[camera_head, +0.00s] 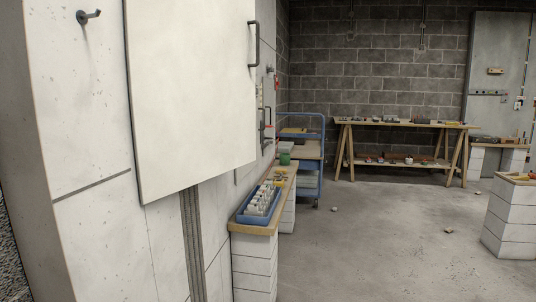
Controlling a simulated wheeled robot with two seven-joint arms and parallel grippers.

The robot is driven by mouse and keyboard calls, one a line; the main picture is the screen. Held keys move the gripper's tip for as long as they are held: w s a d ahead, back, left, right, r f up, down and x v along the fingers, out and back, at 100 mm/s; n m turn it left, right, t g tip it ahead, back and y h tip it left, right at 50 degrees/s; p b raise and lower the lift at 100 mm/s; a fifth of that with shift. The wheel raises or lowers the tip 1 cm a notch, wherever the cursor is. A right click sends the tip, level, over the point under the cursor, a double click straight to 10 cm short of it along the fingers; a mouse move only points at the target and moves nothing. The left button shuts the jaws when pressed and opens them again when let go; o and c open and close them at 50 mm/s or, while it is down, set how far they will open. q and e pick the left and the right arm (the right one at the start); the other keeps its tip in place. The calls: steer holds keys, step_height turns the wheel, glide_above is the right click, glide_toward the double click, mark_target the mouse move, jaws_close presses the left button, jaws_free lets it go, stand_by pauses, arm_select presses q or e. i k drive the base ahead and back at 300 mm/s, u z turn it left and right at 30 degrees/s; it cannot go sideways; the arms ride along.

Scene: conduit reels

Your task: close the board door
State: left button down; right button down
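The board door is a large plain pale panel (195,90) at the upper left, on the white block wall. Its top runs out of the picture, and its lower edge hangs well above the floor. A dark bar handle (254,44) stands upright at its right edge. I cannot tell how far the door stands from its frame, and the inside of the board is hidden. Neither of my grippers is in view.
A wall hook (88,16) is left of the door. Below right, a blue tray (259,218) of small items sits on a wooden-topped bench (252,229). A blue trolley (321,165) and a trestle table (402,123) stand behind. Open floor lies right, with small debris.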

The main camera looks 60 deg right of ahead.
mark_target(192, 65)
steer(key=z, duration=0.35)
steer(key=k, duration=0.45)
steer(key=z, duration=1.25)
steer(key=i, duration=0.8)
steer(key=u, duration=0.05)
